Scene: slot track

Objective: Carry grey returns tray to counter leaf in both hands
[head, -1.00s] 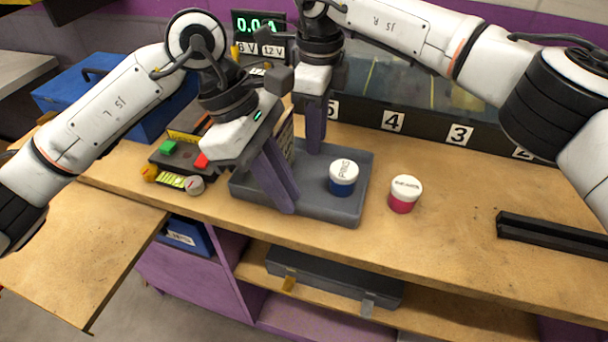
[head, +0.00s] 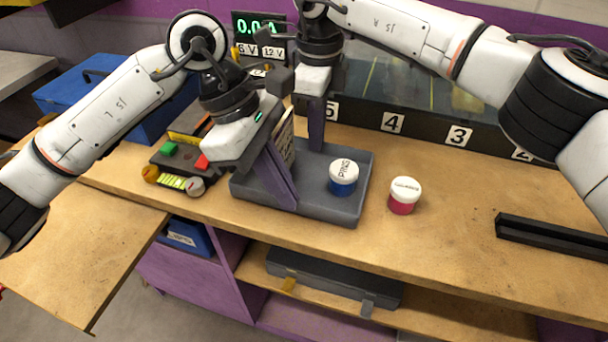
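The grey returns tray (head: 330,207) sits on the wooden counter. A white-lidded blue jar (head: 343,178) stands in its right part, and a beige printed item (head: 286,140) stands upright in it, partly hidden by my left gripper. My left gripper (head: 286,203) is shut on the tray's near wall, its fingers close together. My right gripper (head: 316,148) is shut on the far wall; its tips are partly hidden. The counter leaf (head: 90,258) is the bare wooden panel at lower left.
A white-lidded red jar (head: 404,196) stands right of the tray. A device with green and red buttons (head: 185,158) and a blue toolbox (head: 90,92) are on the left. A black rail (head: 550,236) lies at right. Numbered bays (head: 425,125) line the back.

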